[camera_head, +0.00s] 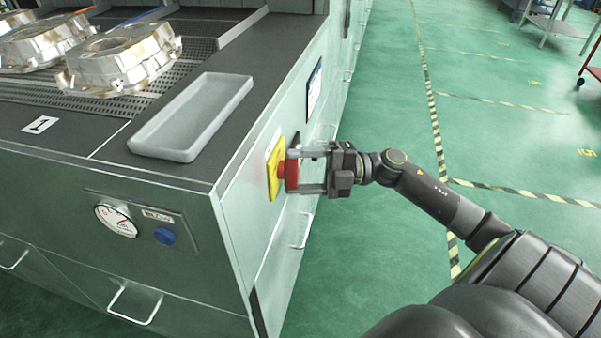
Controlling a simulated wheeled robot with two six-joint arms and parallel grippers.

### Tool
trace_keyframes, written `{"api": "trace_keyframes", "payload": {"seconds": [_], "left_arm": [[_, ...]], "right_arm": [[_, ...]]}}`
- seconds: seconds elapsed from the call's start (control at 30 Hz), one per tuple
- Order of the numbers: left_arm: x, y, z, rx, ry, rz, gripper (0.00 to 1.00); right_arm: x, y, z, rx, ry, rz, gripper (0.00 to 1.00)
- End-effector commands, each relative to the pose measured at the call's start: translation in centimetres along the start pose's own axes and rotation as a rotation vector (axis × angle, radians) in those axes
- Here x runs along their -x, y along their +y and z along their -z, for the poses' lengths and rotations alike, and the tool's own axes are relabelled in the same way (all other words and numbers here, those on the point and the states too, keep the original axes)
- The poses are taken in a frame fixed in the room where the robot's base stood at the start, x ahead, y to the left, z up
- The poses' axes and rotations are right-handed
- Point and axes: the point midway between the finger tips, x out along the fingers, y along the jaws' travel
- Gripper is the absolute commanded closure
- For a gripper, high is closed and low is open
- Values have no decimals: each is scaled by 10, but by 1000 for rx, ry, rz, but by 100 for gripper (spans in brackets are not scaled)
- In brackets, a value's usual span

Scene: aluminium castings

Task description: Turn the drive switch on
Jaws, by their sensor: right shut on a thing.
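The drive switch (274,171) is a yellow plate with a red knob (291,175), on the right side face of the grey machine cabinet (240,215). My right gripper (292,172) reaches in from the right with its two fingers around the red knob, one finger above and one below. It is shut on the knob. The fingertips partly cover the knob, and I cannot read its turn position. My left gripper is not in view.
A grey tray (190,118) and several metal castings (125,58) sit on the cabinet top. A gauge (117,220) and a blue button (165,236) are on the front. Drawer handles (301,231) stick out below the switch.

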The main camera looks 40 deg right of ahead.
Motion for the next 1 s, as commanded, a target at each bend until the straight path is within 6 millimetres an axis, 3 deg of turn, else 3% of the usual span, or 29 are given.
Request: {"api": "trace_keyframes", "payload": {"seconds": [0.4,0.93,0.97,1.0], "left_arm": [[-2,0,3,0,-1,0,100],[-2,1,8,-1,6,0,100],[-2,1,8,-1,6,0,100],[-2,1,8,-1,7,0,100]], "right_arm": [[0,-1,0,157,-1,67,57],[0,-1,0,178,0,76,57],[0,-1,0,178,0,76,31],[0,-1,0,178,0,76,25]]}}
